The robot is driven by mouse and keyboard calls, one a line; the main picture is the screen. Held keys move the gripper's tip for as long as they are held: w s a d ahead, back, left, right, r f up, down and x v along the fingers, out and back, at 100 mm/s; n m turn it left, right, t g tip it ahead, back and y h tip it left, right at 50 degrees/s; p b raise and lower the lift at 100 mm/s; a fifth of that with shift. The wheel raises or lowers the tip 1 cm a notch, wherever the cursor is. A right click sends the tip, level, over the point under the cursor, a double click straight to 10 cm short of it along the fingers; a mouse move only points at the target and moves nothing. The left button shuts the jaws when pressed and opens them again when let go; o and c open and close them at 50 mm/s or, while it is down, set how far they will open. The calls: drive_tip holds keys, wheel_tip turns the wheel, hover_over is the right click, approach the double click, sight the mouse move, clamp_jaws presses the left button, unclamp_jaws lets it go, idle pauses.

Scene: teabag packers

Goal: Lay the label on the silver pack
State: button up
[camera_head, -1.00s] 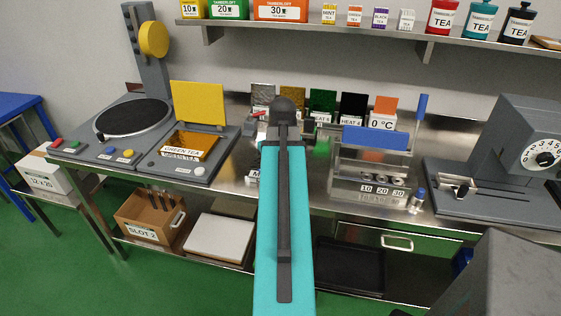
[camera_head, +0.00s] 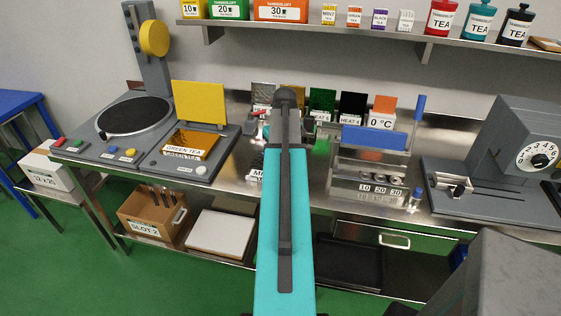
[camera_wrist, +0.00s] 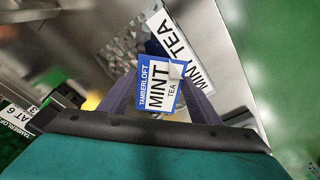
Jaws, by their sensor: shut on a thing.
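My gripper (camera_wrist: 160,98) is shut on a small blue-and-white label (camera_wrist: 158,86) reading TAMBERLOFT MINT TEA, seen in the wrist view between its two fingers. A crinkled silver surface (camera_wrist: 126,48) shows just beyond the label; it looks like the silver pack, but most of it is covered. A white MINT TEA sign (camera_wrist: 180,50) lies alongside it. I cannot tell whether the label touches the silver surface. In the head view my own arm hides the gripper, the label and the pack.
A rack of coloured sheets, including a silver one (camera_head: 264,94) and a green one (camera_head: 322,100), stands at the back. A clear holder with a blue bar (camera_head: 374,138) is right of my arm. A yellow-lidded machine (camera_head: 200,104) is left. A shelf (camera_head: 330,28) hangs above.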

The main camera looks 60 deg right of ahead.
idle(0.4)
drive_tip(key=shift+f+p, duration=0.85)
drive_tip(key=shift+f, duration=0.9)
